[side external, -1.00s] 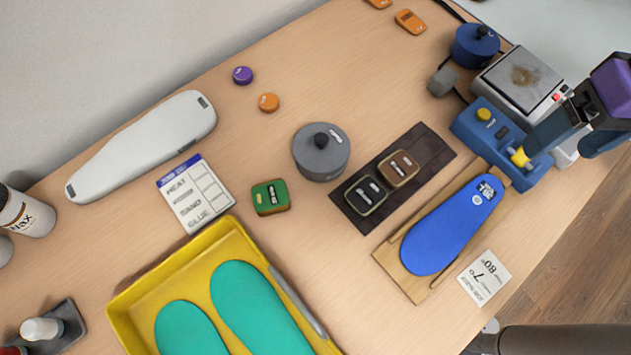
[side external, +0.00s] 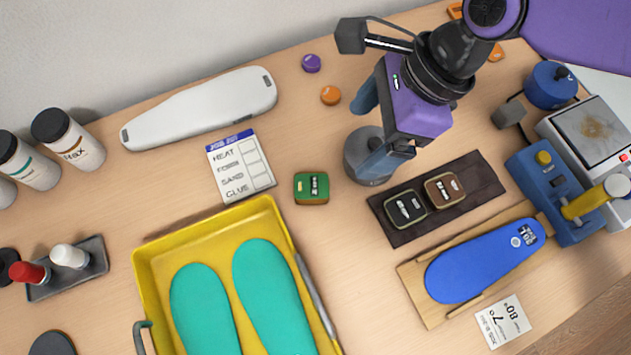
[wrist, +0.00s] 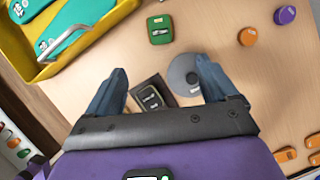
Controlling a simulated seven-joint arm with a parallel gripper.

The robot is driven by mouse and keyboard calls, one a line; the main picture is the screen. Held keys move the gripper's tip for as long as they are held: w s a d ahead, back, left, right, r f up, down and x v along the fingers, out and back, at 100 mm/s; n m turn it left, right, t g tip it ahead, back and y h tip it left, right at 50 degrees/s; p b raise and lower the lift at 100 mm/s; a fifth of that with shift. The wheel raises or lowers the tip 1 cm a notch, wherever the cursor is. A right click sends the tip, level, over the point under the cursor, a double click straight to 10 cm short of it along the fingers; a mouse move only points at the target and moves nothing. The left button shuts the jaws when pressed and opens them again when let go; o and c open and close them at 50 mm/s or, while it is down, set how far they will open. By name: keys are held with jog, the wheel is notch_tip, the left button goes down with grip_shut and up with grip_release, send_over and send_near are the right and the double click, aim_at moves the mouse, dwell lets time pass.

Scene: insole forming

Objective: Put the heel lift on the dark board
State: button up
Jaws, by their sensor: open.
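A green rounded block with a dark label (side external: 312,188), which looks like the heel lift though I cannot be sure, lies on the wooden table between the yellow tray and the grey knobbed weight. It also shows at the top of the wrist view (wrist: 160,30). The dark board (side external: 486,179) lies to its right, bearing a dark green block (side external: 405,207) and a brown block (side external: 445,190). My gripper (side external: 372,130) is open and empty, above the grey weight (side external: 362,165) and partly hiding it. In the wrist view, the board and weight show between my fingers (wrist: 160,75).
The yellow tray (side external: 160,250) with teal insoles stands at front left. A blue insole (side external: 480,262) lies on a wooden board right of the dark board. A purple disc (side external: 311,63) and an orange disc (side external: 331,95) lie behind. Table around the green block is clear.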

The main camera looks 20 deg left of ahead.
aim_at(311, 186)
jog(key=x, duration=1.7)
jog(key=shift+a, duration=0.25)
jog(key=c, duration=1.2)
jog(key=shift+r, duration=0.1)
